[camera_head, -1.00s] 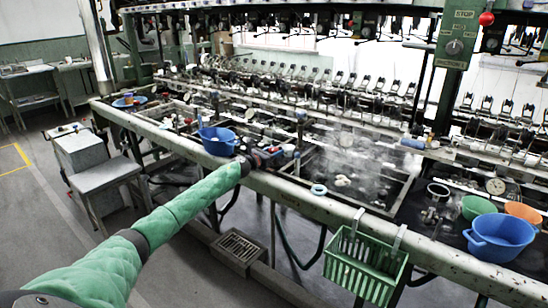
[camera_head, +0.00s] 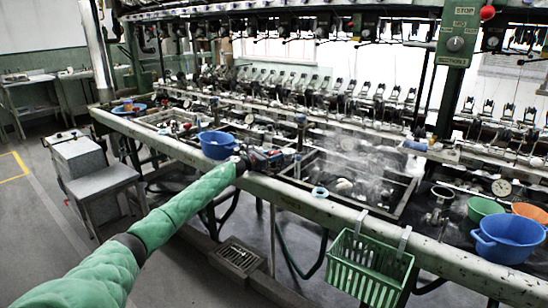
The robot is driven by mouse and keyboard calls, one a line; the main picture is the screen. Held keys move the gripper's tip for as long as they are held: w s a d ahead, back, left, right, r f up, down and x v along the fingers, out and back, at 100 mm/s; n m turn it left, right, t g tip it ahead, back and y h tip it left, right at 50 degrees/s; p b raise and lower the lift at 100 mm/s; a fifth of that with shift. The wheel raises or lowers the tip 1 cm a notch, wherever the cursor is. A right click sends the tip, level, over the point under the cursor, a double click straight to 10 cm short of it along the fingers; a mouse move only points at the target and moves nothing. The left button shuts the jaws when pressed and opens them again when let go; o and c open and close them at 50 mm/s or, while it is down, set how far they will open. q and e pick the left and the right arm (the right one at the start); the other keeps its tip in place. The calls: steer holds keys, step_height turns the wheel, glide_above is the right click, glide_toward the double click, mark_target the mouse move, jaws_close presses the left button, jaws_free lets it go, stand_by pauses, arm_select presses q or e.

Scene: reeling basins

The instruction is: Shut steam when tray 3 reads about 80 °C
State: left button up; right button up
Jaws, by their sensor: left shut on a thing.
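My left gripper (camera_head: 264,158) is at the far end of my green-sleeved arm, by the bench's front rail. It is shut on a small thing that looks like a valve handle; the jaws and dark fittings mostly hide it. Just right of it, a steaming basin (camera_head: 398,207) is sunk in the bench, with pale cocoons (camera_head: 345,186) in its dark water. A round dial gauge (camera_head: 501,187) stands farther right; its reading is too small to tell, and I cannot tell which tray it serves. My right gripper is not in view.
A blue bowl (camera_head: 217,145) sits on the rail left of my gripper. A green basket (camera_head: 370,268) hangs on the rail's front. Blue (camera_head: 505,238), green (camera_head: 483,208) and orange (camera_head: 532,212) bowls stand at right.

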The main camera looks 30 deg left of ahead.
arm_select(q)
steer(key=o, duration=1)
steer(key=shift+c, duration=0.2)
steer(key=shift+s+a+f, duration=0.1)
steer(key=shift+s+a, duration=0.15)
steer(key=shift+s, duration=0.25)
steer(key=b+v, duration=0.1)
steer(key=v, duration=0.4)
steer(key=shift+b+v, duration=0.3)
steer(key=shift+v, duration=0.5)
steer(key=shift+s, duration=0.1)
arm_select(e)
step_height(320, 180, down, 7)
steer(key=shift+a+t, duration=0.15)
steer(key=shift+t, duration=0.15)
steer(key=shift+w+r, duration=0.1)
